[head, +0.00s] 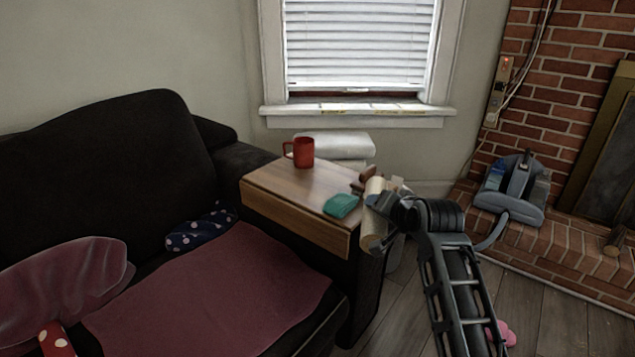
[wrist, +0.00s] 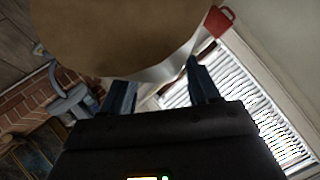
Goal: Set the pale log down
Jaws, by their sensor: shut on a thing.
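The pale log (head: 373,232) is a beige cylinder at the right end of the wooden board on the sofa arm (head: 290,185). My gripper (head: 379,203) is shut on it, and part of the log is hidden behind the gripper. In the wrist view the log (wrist: 120,38) fills the top as a large tan shape beyond the fingers of my gripper (wrist: 160,92). I cannot tell whether the log touches the board's edge.
A teal cloth-like item (head: 341,205) lies on the board just left of the log. A red mug (head: 303,152) stands at its back. A dark sofa (head: 110,150) is left, a vacuum cleaner (head: 512,188) on the brick hearth right. Bare floor (head: 560,320) lies front right.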

